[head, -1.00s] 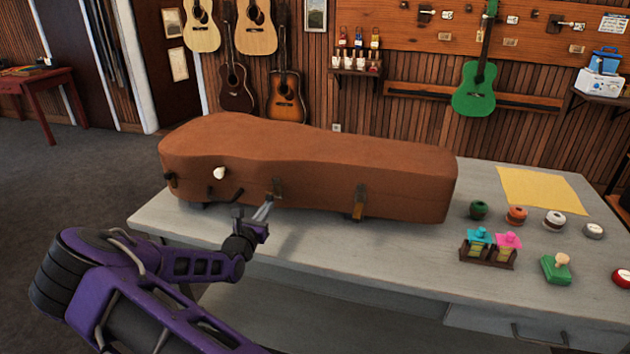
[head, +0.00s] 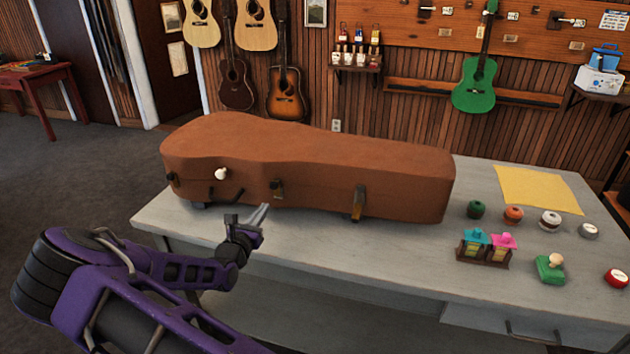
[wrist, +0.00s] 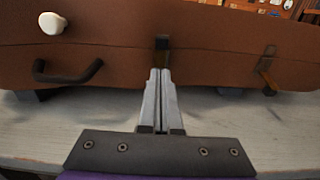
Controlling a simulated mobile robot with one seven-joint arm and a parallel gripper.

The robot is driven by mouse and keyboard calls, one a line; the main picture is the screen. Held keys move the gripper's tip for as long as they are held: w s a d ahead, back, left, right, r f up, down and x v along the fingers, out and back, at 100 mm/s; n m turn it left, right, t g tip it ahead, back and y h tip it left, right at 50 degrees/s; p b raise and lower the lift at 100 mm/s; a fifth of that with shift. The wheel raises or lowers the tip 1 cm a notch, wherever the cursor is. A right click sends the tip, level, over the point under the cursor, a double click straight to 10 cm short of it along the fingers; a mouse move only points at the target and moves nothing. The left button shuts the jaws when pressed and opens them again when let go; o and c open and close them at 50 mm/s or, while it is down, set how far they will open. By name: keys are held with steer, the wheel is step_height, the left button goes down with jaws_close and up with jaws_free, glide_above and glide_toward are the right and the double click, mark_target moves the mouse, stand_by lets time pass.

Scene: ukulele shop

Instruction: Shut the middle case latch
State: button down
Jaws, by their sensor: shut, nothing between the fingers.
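The brown instrument case (head: 310,165) lies closed on the workbench, its latched side facing me. The middle latch (head: 276,187) is on that side; in the wrist view its dark upper part (wrist: 162,43) shows straight beyond my fingertips. It looks compact and close to the case, but my fingers may hide its lower end. My gripper (head: 264,212) is shut and empty, just in front of the case and apart from it, slightly below and left of the middle latch. The right latch (head: 358,203) has a brass lower part hanging out at an angle. The left latch (head: 173,180) is small and dark.
A white knob (head: 221,174) and a dark handle (wrist: 68,72) are on the case front, left of the middle latch. The grey workbench (head: 400,250) is clear before the case. Jars, stamps and a yellow sheet (head: 538,190) lie at the right.

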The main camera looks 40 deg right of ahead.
steer(key=v, duration=0.6)
steer(key=shift+p, duration=0.35)
stand_by(0.4)
